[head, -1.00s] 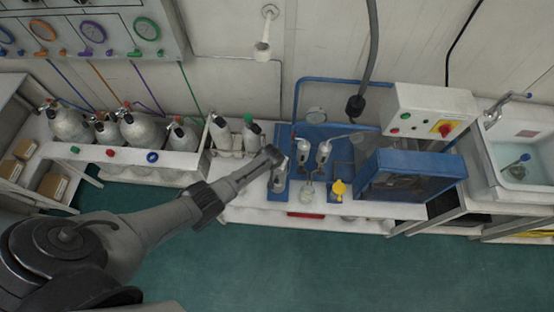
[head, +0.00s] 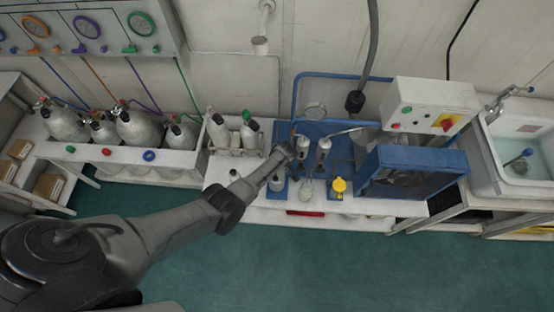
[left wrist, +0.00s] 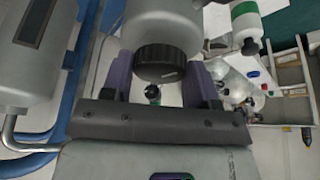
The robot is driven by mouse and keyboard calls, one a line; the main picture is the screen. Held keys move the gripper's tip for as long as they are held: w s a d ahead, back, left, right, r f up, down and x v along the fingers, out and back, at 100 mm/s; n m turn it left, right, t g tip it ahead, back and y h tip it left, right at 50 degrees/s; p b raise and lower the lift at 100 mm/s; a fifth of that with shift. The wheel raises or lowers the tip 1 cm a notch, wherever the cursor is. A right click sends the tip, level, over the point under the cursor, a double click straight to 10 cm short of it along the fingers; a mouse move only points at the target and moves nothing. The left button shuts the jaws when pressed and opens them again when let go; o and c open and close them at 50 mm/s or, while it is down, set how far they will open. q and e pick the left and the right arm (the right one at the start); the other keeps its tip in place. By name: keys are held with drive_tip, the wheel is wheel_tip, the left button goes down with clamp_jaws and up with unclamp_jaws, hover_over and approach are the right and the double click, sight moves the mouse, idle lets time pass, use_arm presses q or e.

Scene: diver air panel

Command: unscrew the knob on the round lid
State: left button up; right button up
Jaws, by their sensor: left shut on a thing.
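In the left wrist view a black ribbed knob (left wrist: 160,62) sits on the end of a grey rounded body (left wrist: 160,22), which seems to be the round lid. The purple-padded fingers of my left gripper (left wrist: 158,78) stand on either side of the knob and are shut on it. In the head view my left gripper (head: 284,152) reaches the blue-backed unit on the white bench, and its tip hides the knob there. My right gripper shows in neither view.
Two grey cylinders (head: 323,150) stand just right of the gripper. A yellow part (head: 339,187) and a blue box (head: 410,173) are further right. Bottles (head: 250,133) stand to its left, with several grey tanks (head: 138,127) beyond. The green floor (head: 330,262) in front is clear.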

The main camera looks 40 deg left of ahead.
use_arm(q)
drive_tip(key=shift+n, duration=0.5)
drive_tip(key=o, duration=0.9)
drive_tip(key=shift+o, duration=0.2)
drive_tip(key=shift+d+r, duration=0.2)
drive_tip(key=shift+r, duration=0.35)
drive_tip(key=p+v, duration=0.3)
drive_tip(key=v, duration=0.9)
drive_tip(key=shift+d+r, duration=0.15)
drive_tip(key=shift+r, duration=0.2)
drive_tip(key=shift+w, duration=0.1)
